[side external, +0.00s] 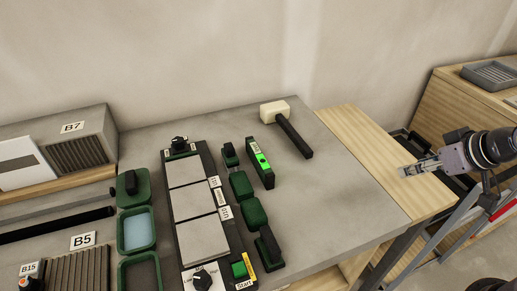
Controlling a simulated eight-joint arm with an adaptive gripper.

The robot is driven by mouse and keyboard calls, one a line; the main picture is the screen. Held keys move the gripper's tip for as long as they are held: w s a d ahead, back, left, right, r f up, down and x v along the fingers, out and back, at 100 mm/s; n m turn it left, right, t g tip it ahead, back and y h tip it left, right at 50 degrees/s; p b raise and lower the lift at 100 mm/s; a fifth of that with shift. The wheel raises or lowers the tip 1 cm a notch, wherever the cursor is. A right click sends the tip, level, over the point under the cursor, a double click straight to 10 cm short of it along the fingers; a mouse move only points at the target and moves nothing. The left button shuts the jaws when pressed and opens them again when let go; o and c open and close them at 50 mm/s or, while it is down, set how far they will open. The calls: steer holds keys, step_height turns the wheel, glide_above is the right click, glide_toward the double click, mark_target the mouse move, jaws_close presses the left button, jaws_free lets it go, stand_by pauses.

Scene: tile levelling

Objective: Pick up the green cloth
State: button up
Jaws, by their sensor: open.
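A column of small dark green items lies on the grey worktop, right of the tile fixture. Two plain dark green pieces, an upper one (240,184) and a lower one (254,212), sit in the middle of it. Either could be the green cloth; I cannot tell which from their look. Green pieces with black parts lie above (230,154) and below (268,248) them. My gripper (406,171) is at the right, over the wooden section, open and empty. It points left and is well apart from the green pieces.
A level with a bright green window (261,162) and a mallet (292,130) lie right of the column. The fixture holding grey tiles (203,240) is left of it, then green trays (119,224). The worktop's right part (340,200) is clear.

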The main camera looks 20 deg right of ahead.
steer(key=w+a+r+g, duration=0.1)
steer(key=w+a+r, duration=0.3)
steer(key=w+a, duration=0.35)
steer(key=g, duration=0.2)
glide_toward(241, 183)
steer(key=x, duration=0.3)
steer(key=shift+w+f, duration=0.25)
steer(key=shift+w, duration=0.15)
steer(key=shift+s+x, duration=0.15)
steer(key=shift+x, duration=1.25)
steer(key=shift+s+x, duration=0.1)
steer(key=shift+x, duration=1.3)
steer(key=c, duration=0.8)
